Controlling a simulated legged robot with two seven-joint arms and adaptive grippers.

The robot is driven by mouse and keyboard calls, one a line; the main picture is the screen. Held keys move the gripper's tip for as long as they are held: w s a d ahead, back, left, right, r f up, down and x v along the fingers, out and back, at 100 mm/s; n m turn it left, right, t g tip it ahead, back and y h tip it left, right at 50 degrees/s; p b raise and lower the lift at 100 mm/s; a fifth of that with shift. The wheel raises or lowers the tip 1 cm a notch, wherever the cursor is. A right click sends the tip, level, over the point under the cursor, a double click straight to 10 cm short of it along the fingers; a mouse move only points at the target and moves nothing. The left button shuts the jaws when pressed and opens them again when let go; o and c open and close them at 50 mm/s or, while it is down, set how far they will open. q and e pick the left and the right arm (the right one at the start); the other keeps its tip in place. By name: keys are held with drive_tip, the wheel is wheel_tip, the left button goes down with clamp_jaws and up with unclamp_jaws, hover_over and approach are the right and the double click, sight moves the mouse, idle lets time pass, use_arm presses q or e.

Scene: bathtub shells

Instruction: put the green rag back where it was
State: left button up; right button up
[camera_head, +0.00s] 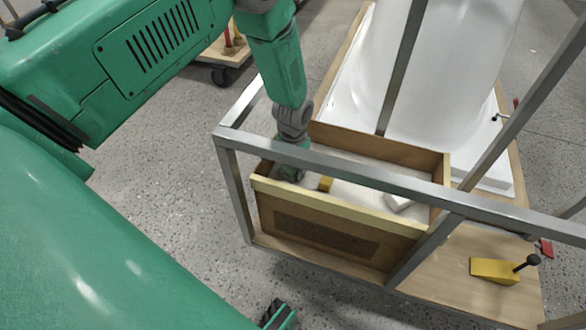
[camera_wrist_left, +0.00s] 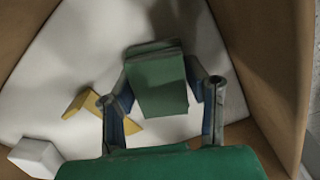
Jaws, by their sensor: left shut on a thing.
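The green rag (camera_wrist_left: 158,85) shows as a folded green block in the left wrist view. My left gripper (camera_wrist_left: 162,105) is shut on it, with one finger on each side. In the head view my left gripper (camera_head: 291,172) reaches down into the left end of an open wooden box (camera_head: 340,220). The rag is inside the box walls, over the pale floor. I cannot tell whether it touches the floor. In the head view the rag cannot be told apart from the green gripper.
In the box lie a yellow block (camera_head: 326,184) and a white block (camera_head: 398,202). A grey metal frame (camera_head: 330,160) crosses in front of and above the box. A white tub shell (camera_head: 440,90) stands behind. A yellow clamp block (camera_head: 494,270) sits on the board at right.

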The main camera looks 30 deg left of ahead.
use_arm(q)
drive_tip(key=shift+d, duration=0.15)
drive_tip(key=o, duration=1.3)
drive_tip(key=shift+d, duration=0.1)
drive_tip(key=shift+o, duration=0.2)
drive_tip(key=shift+f, duration=0.1)
drive_tip(key=shift+a, duration=0.25)
wheel_tip(320, 180, up, 12)
drive_tip(key=p, duration=0.5)
drive_tip(key=shift+d, duration=0.1)
drive_tip(key=shift+r, duration=0.2)
